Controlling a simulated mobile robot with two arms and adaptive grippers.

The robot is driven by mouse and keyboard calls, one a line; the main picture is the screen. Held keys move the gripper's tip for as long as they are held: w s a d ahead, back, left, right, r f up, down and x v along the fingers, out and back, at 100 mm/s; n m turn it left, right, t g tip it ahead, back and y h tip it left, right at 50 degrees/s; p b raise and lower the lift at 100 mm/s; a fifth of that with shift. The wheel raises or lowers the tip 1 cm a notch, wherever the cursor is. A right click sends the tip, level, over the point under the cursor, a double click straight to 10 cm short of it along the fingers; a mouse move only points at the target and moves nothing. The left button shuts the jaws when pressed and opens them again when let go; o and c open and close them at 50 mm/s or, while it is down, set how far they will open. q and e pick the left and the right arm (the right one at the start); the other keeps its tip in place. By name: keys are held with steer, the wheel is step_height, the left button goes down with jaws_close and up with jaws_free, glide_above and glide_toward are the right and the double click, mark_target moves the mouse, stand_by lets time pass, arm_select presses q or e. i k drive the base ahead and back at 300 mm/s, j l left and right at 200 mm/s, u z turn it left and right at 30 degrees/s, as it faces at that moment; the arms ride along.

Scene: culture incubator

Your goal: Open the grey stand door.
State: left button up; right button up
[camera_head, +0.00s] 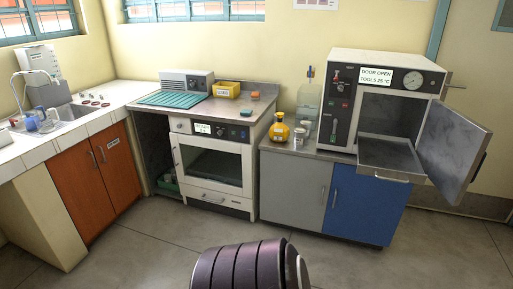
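The grey stand door (294,190) is the left front panel of the low stand, beside the blue door (366,206). It looks shut, flush with the stand front. A slim upright handle appears near its right edge, close to the blue door's handle. Neither of my grippers shows in the head view. A dark ribbed part at the bottom centre looks like part of my arm, well in front of the stand.
An incubator (343,66) on the stand has its door (452,150) swung open to the right and a tray (391,155) pulled out. A yellow flask (279,128) and jars stand left of it. An oven (213,160) adjoins the stand. The floor (345,258) ahead is clear.

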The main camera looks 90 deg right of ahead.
mark_target(294, 189)
steer(key=z, duration=3.1)
steer(key=i+j, duration=0.2)
steer(key=i, duration=0.15)
steer(key=i+j, duration=0.2)
steer(key=i, duration=0.15)
steer(key=i+j, duration=0.15)
steer(key=i, duration=0.25)
